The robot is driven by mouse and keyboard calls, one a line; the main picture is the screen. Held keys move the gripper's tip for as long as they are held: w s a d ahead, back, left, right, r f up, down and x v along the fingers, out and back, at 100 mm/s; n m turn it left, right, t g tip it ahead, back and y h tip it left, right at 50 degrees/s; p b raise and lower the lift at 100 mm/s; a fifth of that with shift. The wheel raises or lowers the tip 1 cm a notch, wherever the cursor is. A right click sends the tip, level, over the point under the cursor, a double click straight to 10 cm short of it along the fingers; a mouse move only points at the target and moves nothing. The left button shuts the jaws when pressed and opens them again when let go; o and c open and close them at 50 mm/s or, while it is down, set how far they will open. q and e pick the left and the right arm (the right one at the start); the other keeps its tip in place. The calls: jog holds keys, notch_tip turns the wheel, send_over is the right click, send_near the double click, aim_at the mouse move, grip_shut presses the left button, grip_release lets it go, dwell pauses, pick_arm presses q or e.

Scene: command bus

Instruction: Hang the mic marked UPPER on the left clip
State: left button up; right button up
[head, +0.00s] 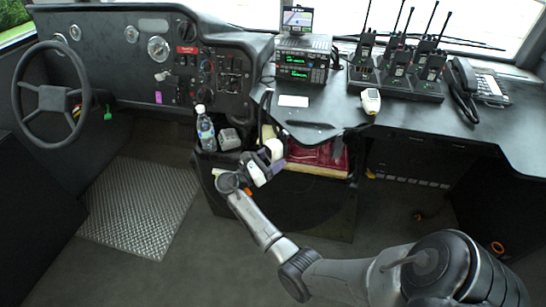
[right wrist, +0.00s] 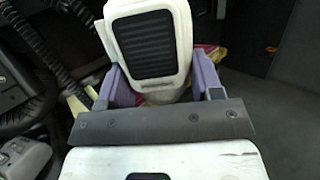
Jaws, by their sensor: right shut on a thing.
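My right gripper (head: 268,165) is below the dashboard's middle, near the desk's left end. It is shut on a white mic (head: 274,148). In the right wrist view this mic (right wrist: 150,45) has a black ribbed grille and sits between the purple fingers; no UPPER label is readable. A second, grey mic (head: 229,139) rests beside the bottle, left of the gripper; it also shows in the right wrist view (right wrist: 25,160). I cannot make out the left clip. My left gripper is not in view.
A water bottle (head: 206,130) stands close left of my right gripper. Coiled cords (right wrist: 42,55) hang nearby. A dark red item (head: 318,158) lies in the shelf below.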

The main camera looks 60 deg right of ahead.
jog(key=shift+f, duration=0.2)
dwell(0.4)
jog(key=shift+f, duration=0.1)
dwell(0.4)
jog(key=o, duration=0.8)
jog(key=shift+o, duration=0.6)
